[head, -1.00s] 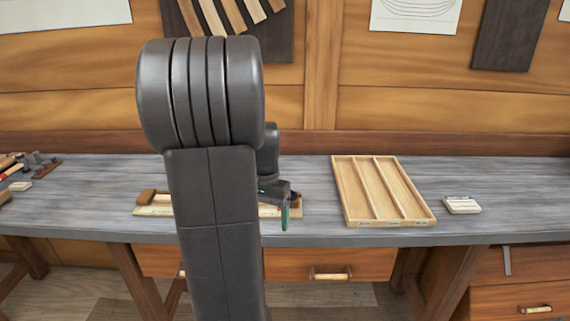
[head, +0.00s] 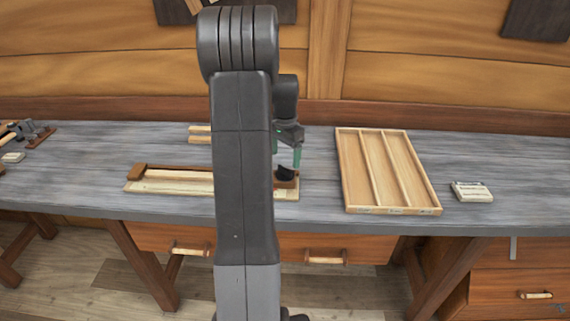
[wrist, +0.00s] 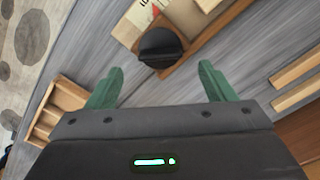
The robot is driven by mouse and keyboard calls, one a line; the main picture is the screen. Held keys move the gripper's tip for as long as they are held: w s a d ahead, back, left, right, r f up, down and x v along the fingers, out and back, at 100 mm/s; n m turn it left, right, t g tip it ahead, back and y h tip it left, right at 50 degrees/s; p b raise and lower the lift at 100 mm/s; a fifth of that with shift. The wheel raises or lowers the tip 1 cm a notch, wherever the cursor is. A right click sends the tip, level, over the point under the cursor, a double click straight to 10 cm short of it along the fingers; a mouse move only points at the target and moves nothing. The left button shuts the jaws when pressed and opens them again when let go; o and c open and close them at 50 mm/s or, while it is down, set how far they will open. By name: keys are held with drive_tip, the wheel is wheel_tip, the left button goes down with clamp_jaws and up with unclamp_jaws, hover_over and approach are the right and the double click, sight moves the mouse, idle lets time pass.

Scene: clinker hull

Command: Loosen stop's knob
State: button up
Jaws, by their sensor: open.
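The stop's knob (head: 286,173) is black and round-topped. It sits on the brown wooden stop at the right end of a long pale jig board (head: 170,187) on the bench. In the wrist view the knob (wrist: 160,47) shows from above, just beyond my fingertips and roughly centred between them. My gripper (head: 286,151) has green fingers and is open and empty. It appears above and behind the knob in the head view, apart from it. My arm hides part of the jig board's middle.
A wooden tray (head: 395,210) with three long compartments stands right of the jig. A small pale block (head: 472,191) lies further right. Pale wood strips (head: 200,133) lie behind the jig. Tools (head: 28,131) are at the far left. The grey bench (head: 100,150) is clear between.

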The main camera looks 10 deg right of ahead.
sight(285, 168)
drive_tip(key=shift+f+p, duration=0.3)
drive_tip(key=shift+f, duration=2.2)
drive_tip(key=c, duration=1)
